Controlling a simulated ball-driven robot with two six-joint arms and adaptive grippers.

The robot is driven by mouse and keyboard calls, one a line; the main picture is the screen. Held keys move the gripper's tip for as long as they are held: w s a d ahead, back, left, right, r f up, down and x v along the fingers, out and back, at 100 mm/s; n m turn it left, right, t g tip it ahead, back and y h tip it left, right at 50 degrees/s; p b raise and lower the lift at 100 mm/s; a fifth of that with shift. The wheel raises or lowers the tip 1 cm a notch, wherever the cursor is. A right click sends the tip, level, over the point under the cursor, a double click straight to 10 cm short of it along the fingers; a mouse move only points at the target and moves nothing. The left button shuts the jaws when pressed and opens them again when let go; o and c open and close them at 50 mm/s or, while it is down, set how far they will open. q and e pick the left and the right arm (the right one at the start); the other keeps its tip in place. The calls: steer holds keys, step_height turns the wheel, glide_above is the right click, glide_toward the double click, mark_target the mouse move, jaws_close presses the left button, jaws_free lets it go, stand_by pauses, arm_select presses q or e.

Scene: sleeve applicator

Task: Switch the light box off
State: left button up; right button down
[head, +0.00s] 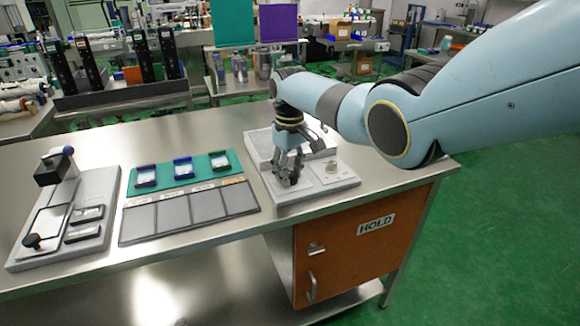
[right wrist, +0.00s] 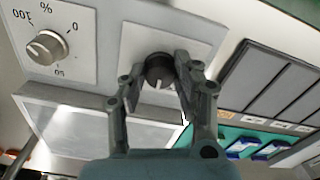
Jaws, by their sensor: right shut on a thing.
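The light box (head: 318,192) stands at the right end of the steel table. In the right wrist view its pale control face (right wrist: 112,40) carries a dark round knob (right wrist: 158,72) with a white pointer line. Beside it is a silver dial (right wrist: 47,48) marked 0, 50 and 100 %, which also shows in the head view (head: 331,167). My right gripper (head: 289,180) points down at the box. In the right wrist view its fingers (right wrist: 158,80) are shut on the dark knob, one on each side. In the head view the gripper hides this knob. My left gripper is not in view.
A mat with a teal strip (head: 165,176), grey fields (head: 206,206) and three small coloured holders lies left of the box. A grey device with a lever (head: 98,190) stands farther left. An orange cabinet marked HOLD (head: 345,250) sits below the tabletop.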

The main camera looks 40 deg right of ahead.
steer(key=n+p, duration=0.1)
steer(key=n, duration=0.4)
steer(key=shift+r+n, duration=0.1)
steer(key=shift+n, duration=0.3)
steer(key=shift+w, duration=0.1)
stand_by(0.3)
steer(key=c, duration=1)
jaws_free()
step_height(320, 180, up, 12)
steer(key=shift+f, duration=0.1)
